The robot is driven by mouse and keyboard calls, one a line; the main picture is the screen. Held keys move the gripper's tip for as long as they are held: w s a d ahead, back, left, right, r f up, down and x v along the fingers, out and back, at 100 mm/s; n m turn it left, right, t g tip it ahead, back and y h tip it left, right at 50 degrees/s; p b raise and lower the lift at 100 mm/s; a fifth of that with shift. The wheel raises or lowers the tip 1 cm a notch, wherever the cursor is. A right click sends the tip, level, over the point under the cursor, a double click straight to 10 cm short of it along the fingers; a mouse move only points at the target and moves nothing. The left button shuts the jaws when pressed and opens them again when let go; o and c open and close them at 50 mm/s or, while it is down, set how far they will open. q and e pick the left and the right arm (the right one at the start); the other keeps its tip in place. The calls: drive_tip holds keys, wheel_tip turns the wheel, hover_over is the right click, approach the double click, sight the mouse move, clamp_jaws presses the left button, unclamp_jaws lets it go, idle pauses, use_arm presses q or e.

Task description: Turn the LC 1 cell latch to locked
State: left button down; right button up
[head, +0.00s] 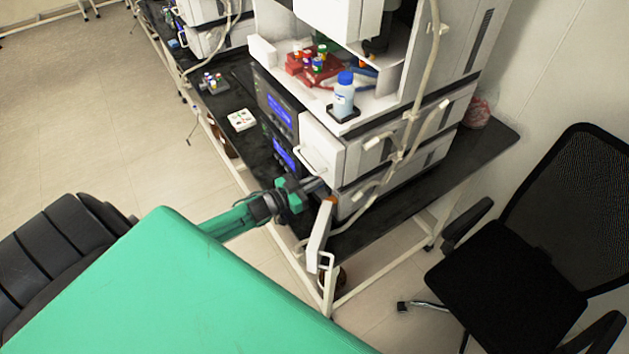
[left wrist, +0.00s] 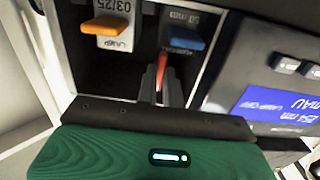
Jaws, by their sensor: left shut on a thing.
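My left gripper (head: 312,185) reaches into the open front bay of the lower module of the instrument stack, in the head view. In the left wrist view its two dark fingers (left wrist: 163,80) are shut on a thin red-orange lever (left wrist: 161,70) inside the dark bay. This lever looks like the cell latch, but no label on it can be read. An orange tab (left wrist: 107,25) on a part marked 03/25 and a blue tab (left wrist: 182,39) on a part marked 50 mm sit beyond the fingers. The lever's far end is hard to make out. My right gripper is not in view.
The bay's white door (head: 319,233) hangs open beside my gripper. A blue display (left wrist: 275,103) is right of the bay. A blue-capped bottle (head: 344,95) and vials stand on the stack. Tubing hangs down its side. An office chair (head: 515,270) stands at the right.

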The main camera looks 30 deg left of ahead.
use_arm(q)
drive_tip(key=shift+f, duration=0.1)
idle(0.4)
drive_tip(key=c, duration=1.5)
unclamp_jaws()
drive_tip(key=shift+c, duration=0.2)
drive_tip(key=shift+s, duration=0.1)
drive_tip(key=b+v, duration=0.3)
drive_tip(key=v, duration=1)
drive_tip(key=shift+s+a, duration=0.25)
drive_tip(key=shift+s, duration=0.1)
